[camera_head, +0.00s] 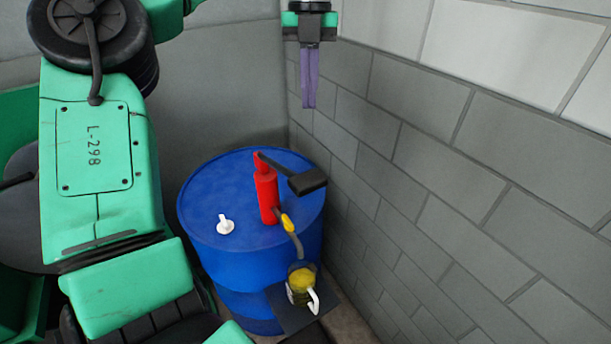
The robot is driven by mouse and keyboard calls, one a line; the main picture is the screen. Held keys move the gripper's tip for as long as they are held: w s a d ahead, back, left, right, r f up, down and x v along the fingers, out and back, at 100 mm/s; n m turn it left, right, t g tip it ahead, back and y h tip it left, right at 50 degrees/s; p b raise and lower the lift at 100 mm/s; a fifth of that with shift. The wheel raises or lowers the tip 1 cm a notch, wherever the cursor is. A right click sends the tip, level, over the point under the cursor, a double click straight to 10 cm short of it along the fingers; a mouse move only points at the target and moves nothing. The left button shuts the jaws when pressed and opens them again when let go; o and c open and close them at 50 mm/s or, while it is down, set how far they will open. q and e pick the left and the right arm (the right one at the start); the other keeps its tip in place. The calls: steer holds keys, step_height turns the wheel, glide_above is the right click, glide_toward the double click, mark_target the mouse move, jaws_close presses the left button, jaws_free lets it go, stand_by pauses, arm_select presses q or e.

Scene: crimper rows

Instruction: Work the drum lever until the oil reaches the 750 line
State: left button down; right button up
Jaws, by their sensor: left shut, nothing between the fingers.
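A blue drum (210,195) stands in the corner with a red pump (267,196) upright on its top. The pump's lever has a dark, wide handle (308,181) that points to the right. A yellow spout (289,222) comes off the pump and its grey end hangs over a small jug (301,281) with yellow oil and a white handle. The jug stands on a dark shelf at the drum's front. The oil level against the marks is too small to read. My left gripper (309,106) is shut and empty, above and behind the lever, apart from it. My right gripper is not in view.
A white cap-like piece (225,226) sits on the drum's top left. A grey block wall (430,190) runs close along the right side of the drum. The dark shelf (283,316) juts out below the spout.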

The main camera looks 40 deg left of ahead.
mark_target(308, 177)
arm_select(q)
steer(key=s+d+f+p, duration=0.2)
steer(key=f+p, duration=0.1)
steer(key=s+f+p, duration=0.1)
steer(key=shift+d+f+p, duration=0.15)
steer(key=shift+d+p, duration=0.25)
steer(key=shift+f, duration=0.1)
steer(key=shift+s+d+f+b, duration=0.1)
steer(key=shift+f+b, duration=0.25)
steer(key=shift+f, duration=1.35)
steer(key=shift+s+d+f+b, duration=0.1)
steer(key=shift+f+b, duration=0.25)
steer(key=shift+f, duration=1.35)
steer(key=shift+s, duration=0.1)
